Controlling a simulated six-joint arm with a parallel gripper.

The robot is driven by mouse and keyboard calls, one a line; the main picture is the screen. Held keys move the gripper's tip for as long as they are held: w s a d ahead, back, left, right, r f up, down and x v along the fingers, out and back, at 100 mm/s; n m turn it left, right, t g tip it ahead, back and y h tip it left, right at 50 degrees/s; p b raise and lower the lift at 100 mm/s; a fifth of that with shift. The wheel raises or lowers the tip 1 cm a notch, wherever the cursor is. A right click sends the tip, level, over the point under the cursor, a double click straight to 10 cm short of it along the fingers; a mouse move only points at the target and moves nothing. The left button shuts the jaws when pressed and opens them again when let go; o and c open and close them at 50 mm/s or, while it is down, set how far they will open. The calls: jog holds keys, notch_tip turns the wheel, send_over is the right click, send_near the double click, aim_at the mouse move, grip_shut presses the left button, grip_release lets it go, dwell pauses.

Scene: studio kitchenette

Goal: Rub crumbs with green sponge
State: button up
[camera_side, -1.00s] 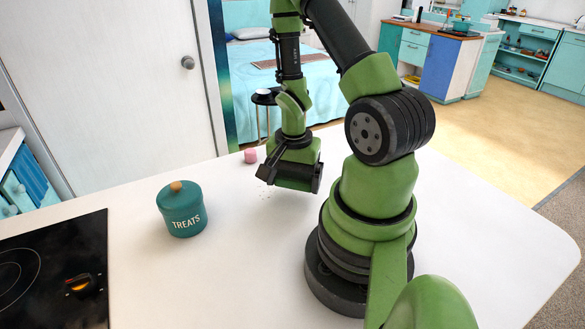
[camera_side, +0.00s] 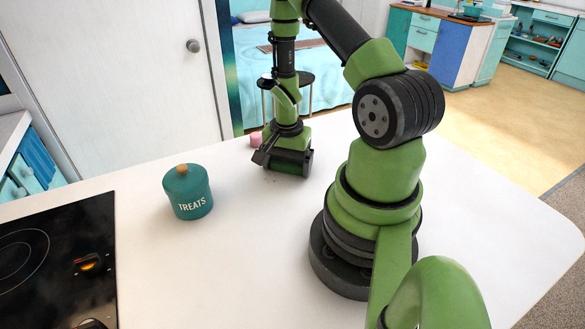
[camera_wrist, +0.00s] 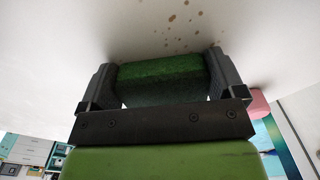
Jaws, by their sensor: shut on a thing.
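My gripper (camera_side: 283,163) is low over the white counter, in front of the pink object. In the wrist view its two dark fingers are shut on the sides of a green sponge (camera_wrist: 160,76). I cannot tell whether the sponge touches the counter.
A small pink object (camera_side: 256,140) stands close behind my gripper; it also shows in the wrist view (camera_wrist: 260,103). A teal TREATS jar (camera_side: 187,192) stands to the left. A black cooktop (camera_side: 60,260) is at front left. The white counter (camera_side: 225,265) is clear between.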

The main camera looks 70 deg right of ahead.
aim_at(272, 177)
jog(key=shift+w+d+r, duration=0.25)
jog(key=shift+w+d, duration=0.1)
jog(key=shift+w+d+f, duration=0.15)
jog(key=shift+w+d, duration=0.05)
jog(key=shift+w, duration=0.35)
jog(key=shift+w+a, duration=0.2)
jog(key=shift+a, duration=0.1)
jog(key=shift+s+a+f, duration=0.1)
jog(key=shift+s+a, duration=0.15)
jog(key=shift+a, duration=0.55)
jog(key=shift+s+a+r, duration=0.2)
jog(key=shift+s+a, duration=0.05)
jog(key=shift+s+a+f, duration=0.15)
jog(key=shift+s+a, duration=1.45)
jog(key=shift+s+a+f, duration=0.2)
jog(key=shift+s+a, duration=0.1)
jog(key=shift+w+a+r, duration=0.3)
jog(key=shift+w+a, duration=0.45)
jog(key=shift+w, duration=0.05)
jog(key=w+d, duration=0.3)
jog(key=shift+w+d+r, duration=0.1)
jog(key=shift+w+d, duration=0.05)
jog(key=shift+d, duration=0.1)
jog(key=shift+w+d+f, duration=0.2)
jog(key=shift+d, duration=0.05)
jog(key=shift+w+d, duration=0.8)
notch_tip(272, 177, up, 2)
jog(key=shift+r, duration=0.2)
jog(key=shift+s+a+r, duration=0.1)
jog(key=shift+r, duration=2.65)
